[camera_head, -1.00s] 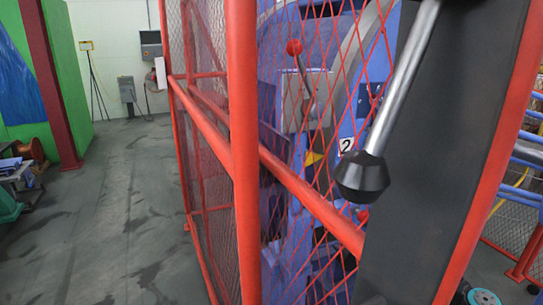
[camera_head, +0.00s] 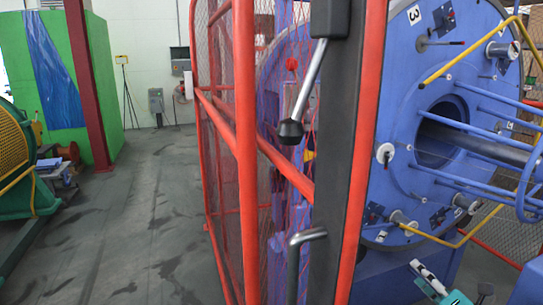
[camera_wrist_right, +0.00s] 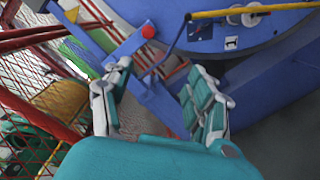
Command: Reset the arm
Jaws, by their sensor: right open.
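My right gripper (camera_head: 440,285) shows at the bottom right of the head view, low in front of the blue machine. In the right wrist view its two teal and white fingers (camera_wrist_right: 160,75) are spread apart with nothing between them. Blue machine frame, a red knob and red mesh show beyond the fingertips, apart from them as far as I can see. My left gripper is not in the head view.
A red mesh guard (camera_head: 245,150) with a dark post (camera_head: 345,160) and a black-knobbed lever (camera_head: 290,130) stands in front of me. The blue strander disc (camera_head: 400,110) with bars is on the right. Grey floor (camera_head: 140,220) at the left is clear.

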